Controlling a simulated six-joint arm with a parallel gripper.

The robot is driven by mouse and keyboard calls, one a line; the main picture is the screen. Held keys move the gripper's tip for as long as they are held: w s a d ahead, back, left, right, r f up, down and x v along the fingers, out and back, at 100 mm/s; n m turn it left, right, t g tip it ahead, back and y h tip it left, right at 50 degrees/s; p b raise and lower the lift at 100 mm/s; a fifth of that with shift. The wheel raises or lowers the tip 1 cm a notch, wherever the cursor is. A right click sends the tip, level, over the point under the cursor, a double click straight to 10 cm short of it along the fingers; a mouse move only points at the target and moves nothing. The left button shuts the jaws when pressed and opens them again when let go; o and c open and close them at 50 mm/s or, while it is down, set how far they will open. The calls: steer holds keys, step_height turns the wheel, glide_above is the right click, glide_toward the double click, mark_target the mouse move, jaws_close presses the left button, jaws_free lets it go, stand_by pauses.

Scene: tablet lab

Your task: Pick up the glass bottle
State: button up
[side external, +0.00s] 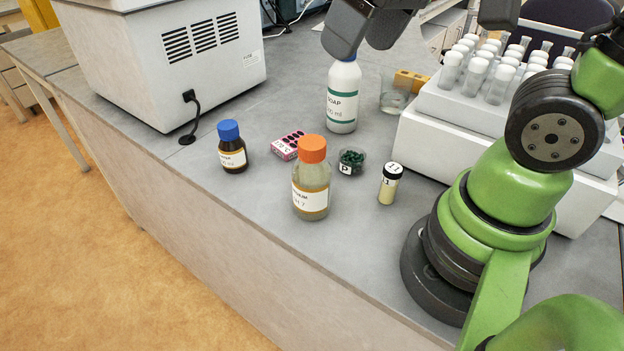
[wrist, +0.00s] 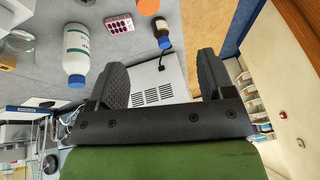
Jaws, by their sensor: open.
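A clear glass bottle (side external: 311,190) with an orange cap and a white label stands upright near the front edge of the bench. Only its orange cap (wrist: 148,6) shows at the top of the wrist view. A smaller amber bottle (side external: 232,153) with a blue cap stands upright to its left; it also shows in the wrist view (wrist: 162,32). My gripper (side external: 366,30) is at the top of the side view, above and behind both bottles, in front of the soap bottle's top. In the wrist view my gripper (wrist: 162,78) has its fingers wide apart with nothing between them.
A white machine (side external: 175,65) is at left; a white rack (side external: 450,109) of capped tubes is at right. Bench in front of the amber bottle is clear.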

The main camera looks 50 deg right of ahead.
steer(key=w+f+n+g, duration=0.1)
steer(key=w+f, duration=0.1)
steer(key=w+f+n+g+h, duration=0.1)
steer(key=w+f+n, duration=0.1)
steer(key=f, duration=0.1)
steer(key=w+f+n+g, duration=0.1)
steer(key=w+f+g, duration=0.1)
steer(key=shift+w+f+n, duration=0.3)
steer(key=shift+w, duration=0.1)
glide_above(310, 142)
step_height(310, 142, down, 4)
steer(key=shift+d+f, duration=0.1)
steer(key=shift+f, duration=3.2)
jaws_close()
